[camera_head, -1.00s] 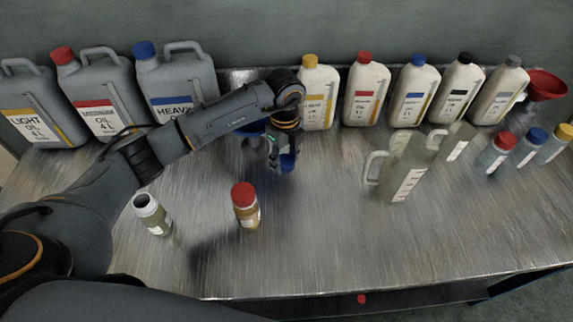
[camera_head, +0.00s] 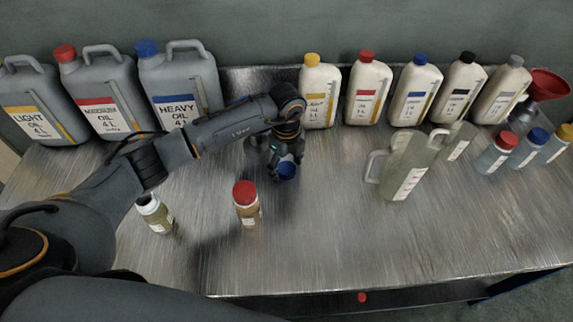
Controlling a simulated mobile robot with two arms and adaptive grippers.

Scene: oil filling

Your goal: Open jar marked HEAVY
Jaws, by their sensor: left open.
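The gripper points down and is open around or just beside the cap; I cannot tell which. The jar body under the cap is mostly hidden, and no label on it can be read. A large grey canister (camera_head: 205,88) marked HEAVY OIL, with a blue cap, stands at the back left. My right gripper is not in view.
An uncapped jar (camera_head: 155,214) and a red-capped jar (camera_head: 247,208) stand at the front left. A clear jug (camera_head: 402,165) stands to the right. Cream bottles (camera_head: 366,93) line the back. Small capped jars (camera_head: 495,155) and a red funnel (camera_head: 548,84) are at far right. The front middle of the table (camera_head: 340,240) is clear.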

